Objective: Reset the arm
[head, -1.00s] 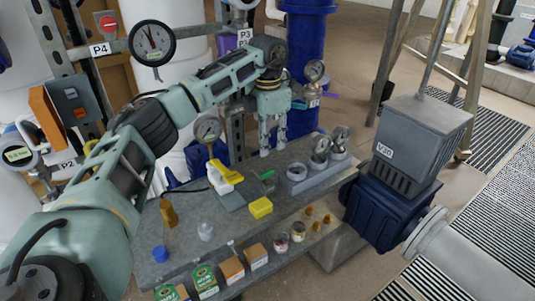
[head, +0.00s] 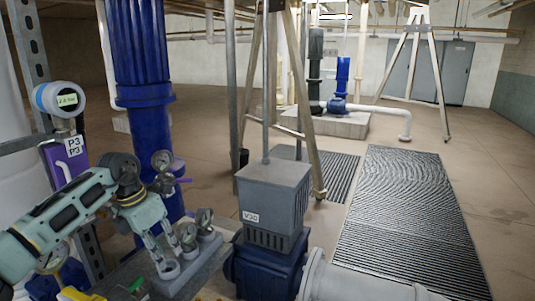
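My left arm comes in from the left edge, bent at the wrist. My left gripper (head: 163,255) hangs fingers down over the grey bench (head: 128,268). Its two fingers are apart, with nothing seen between them. It is close to a small round cup (head: 170,269) in a grey holder; whether it touches the cup I cannot tell. Pressure gauges (head: 187,235) stand in the holder just right of the fingers. My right gripper is not in view.
A grey box marked V30 (head: 272,200) on a blue valve body (head: 265,268) stands right of the bench. A blue column (head: 145,60) rises behind my wrist. Floor grating (head: 405,220) and open floor lie to the right. A tripod frame (head: 412,65) stands far back.

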